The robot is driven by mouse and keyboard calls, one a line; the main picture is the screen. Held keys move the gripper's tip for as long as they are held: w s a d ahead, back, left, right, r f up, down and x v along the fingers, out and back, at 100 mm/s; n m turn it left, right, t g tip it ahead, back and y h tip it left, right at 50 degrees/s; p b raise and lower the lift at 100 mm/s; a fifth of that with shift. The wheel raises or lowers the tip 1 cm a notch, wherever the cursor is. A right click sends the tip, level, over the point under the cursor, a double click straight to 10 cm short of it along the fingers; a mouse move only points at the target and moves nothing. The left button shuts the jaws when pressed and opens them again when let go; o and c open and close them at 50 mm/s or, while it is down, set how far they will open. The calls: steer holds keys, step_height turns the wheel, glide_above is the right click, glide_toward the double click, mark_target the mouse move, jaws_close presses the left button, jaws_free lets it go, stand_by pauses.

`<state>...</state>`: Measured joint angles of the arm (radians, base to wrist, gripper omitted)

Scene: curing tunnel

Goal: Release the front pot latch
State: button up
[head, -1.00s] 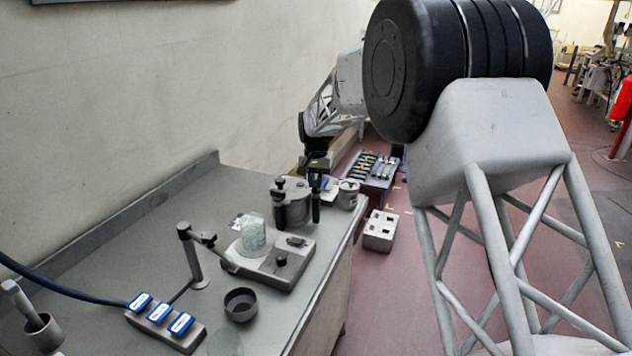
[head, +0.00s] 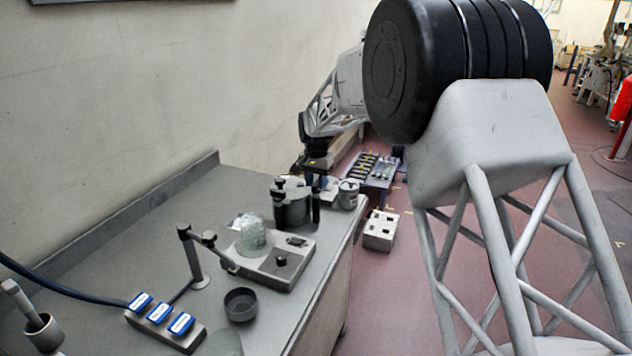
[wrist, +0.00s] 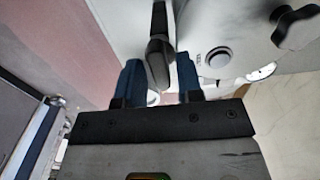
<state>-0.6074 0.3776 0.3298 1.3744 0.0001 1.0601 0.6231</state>
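The pot (head: 293,207) is a grey metal vessel with dark upright fittings, standing towards the far end of the bench. A dark latch handle (head: 315,207) stands upright at its right side. In the wrist view the handle (wrist: 159,50) lies between the lines of my two blue fingers, with a gap showing on each side. My gripper (wrist: 158,75) is open and appears empty. In the head view my gripper (head: 322,182) is just behind the pot, its fingers partly hidden. The pot lid (wrist: 235,40) with a black lobed knob (wrist: 297,27) fills the wrist view's upper right.
A grey base unit with a glass vessel (head: 252,232) stands in front of the pot. A small metal canister (head: 348,194) is at its right. A black bowl (head: 241,304) and a block with blue labels (head: 160,318) are nearer.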

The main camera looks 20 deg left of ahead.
mark_target(316, 182)
steer(key=shift+o, duration=0.5)
steer(key=shift+r, duration=0.15)
steer(key=shift+r, duration=3.8)
